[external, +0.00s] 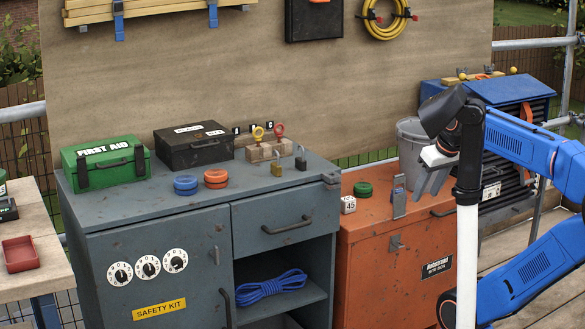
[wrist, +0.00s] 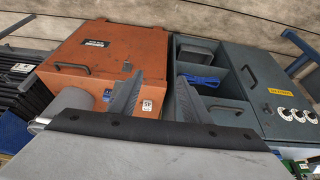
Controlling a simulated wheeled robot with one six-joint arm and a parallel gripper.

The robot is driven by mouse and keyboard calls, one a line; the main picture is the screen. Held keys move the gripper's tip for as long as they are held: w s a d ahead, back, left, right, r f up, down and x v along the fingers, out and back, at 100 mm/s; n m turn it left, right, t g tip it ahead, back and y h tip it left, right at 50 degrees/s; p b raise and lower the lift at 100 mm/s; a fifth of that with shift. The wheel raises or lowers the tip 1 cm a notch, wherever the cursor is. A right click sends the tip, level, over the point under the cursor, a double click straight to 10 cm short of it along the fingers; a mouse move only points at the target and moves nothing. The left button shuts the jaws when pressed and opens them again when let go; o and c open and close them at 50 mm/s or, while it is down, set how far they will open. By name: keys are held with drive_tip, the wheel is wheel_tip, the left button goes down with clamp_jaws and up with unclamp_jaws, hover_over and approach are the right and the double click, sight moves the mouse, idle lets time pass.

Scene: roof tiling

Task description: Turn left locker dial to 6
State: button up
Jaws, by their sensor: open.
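The left locker dial (external: 120,274) is a white round dial with a black knob, leftmost of three on the grey cabinet's door (external: 160,240). Beside it are the middle dial (external: 147,267) and the right dial (external: 175,261). The digits are too small to read surely. The row of dials also shows at the right edge of the wrist view (wrist: 297,115), where the scene appears turned around. My gripper (external: 430,182) is open and empty, in front of the orange box, well right of the dials. Its two fingers (wrist: 160,98) show apart in the wrist view.
The orange site box (external: 375,260) stands right of the cabinet. The cabinet has an open shelf with blue rope (external: 270,284) and protruding handles. On its top are a green first aid box (external: 106,163), a black box (external: 194,145) and padlocks. A wooden bench (external: 35,250) stands at left.

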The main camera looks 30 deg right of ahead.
drive_tip(key=w+a+r+n+h, duration=0.1)
drive_tip(key=w+a+r+h, duration=0.15)
drive_tip(key=w+a, duration=0.55)
drive_tip(key=w+a+r+h, duration=0.2)
drive_tip(key=w+a+h, duration=0.15)
drive_tip(key=w, duration=0.75)
drive_tip(key=w+a+n+t, duration=0.1)
drive_tip(key=w+a+t, duration=0.2)
drive_tip(key=a, duration=1)
drive_tip(key=w+a+n+t, duration=0.1)
drive_tip(key=w+a+t, duration=0.15)
drive_tip(key=a, duration=1.05)
drive_tip(key=s+a+n+t+y, duration=0.1)
drive_tip(key=s+a+t, duration=0.15)
drive_tip(key=a, duration=0.95)
drive_tip(key=s+a+t+y, duration=0.2)
drive_tip(key=s+a, duration=0.2)
drive_tip(key=a, duration=0.7)
drive_tip(key=s+a+f+n+t+y, duration=0.2)
drive_tip(key=s+a+f+t+y, duration=0.15)
drive_tip(key=s+a, duration=1.1)
approach(122, 278)
drive_tip(key=w, duration=0.7)
drive_tip(key=shift+w+r, duration=0.15)
drive_tip(key=shift+w, duration=0.2)
